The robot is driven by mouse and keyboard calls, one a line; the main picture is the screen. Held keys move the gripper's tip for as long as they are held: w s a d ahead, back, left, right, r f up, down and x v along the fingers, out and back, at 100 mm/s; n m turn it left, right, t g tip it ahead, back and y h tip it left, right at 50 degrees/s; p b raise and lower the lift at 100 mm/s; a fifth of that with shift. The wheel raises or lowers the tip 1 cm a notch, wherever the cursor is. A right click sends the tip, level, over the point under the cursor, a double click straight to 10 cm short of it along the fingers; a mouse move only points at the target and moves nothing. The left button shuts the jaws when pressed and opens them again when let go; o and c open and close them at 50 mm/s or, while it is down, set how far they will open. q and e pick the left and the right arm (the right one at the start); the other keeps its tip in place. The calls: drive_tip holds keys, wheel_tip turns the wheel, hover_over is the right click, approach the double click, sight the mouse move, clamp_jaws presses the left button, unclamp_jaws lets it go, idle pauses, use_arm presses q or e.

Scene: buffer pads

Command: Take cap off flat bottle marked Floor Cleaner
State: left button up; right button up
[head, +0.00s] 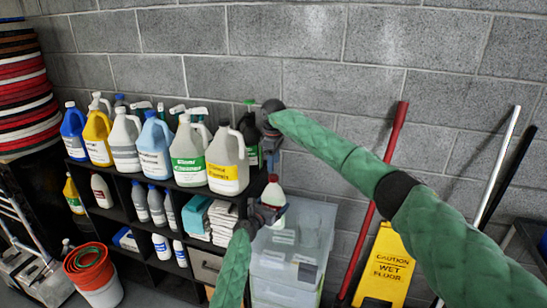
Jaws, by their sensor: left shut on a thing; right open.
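A small pale bottle with a red top (273,194) stands roughly upright in front of the right end of the shelf; its label is too small to read. My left gripper (268,212), the lower one, is shut on this bottle low on its body and hides part of it. My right gripper (270,150), the upper one, is open and empty, just above the bottle's red top and apart from it.
A black shelf (200,190) holds several jugs, such as a white one with a yellow label (227,160), close left of my grippers. A clear drawer bin (290,250) stands below right. A yellow wet-floor sign (386,268) and a red pole (385,150) are further right.

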sight(273, 176)
wheel_tip(273, 176, down, 6)
drive_tip(key=shift+r, duration=0.1)
drive_tip(key=shift+c, duration=0.2)
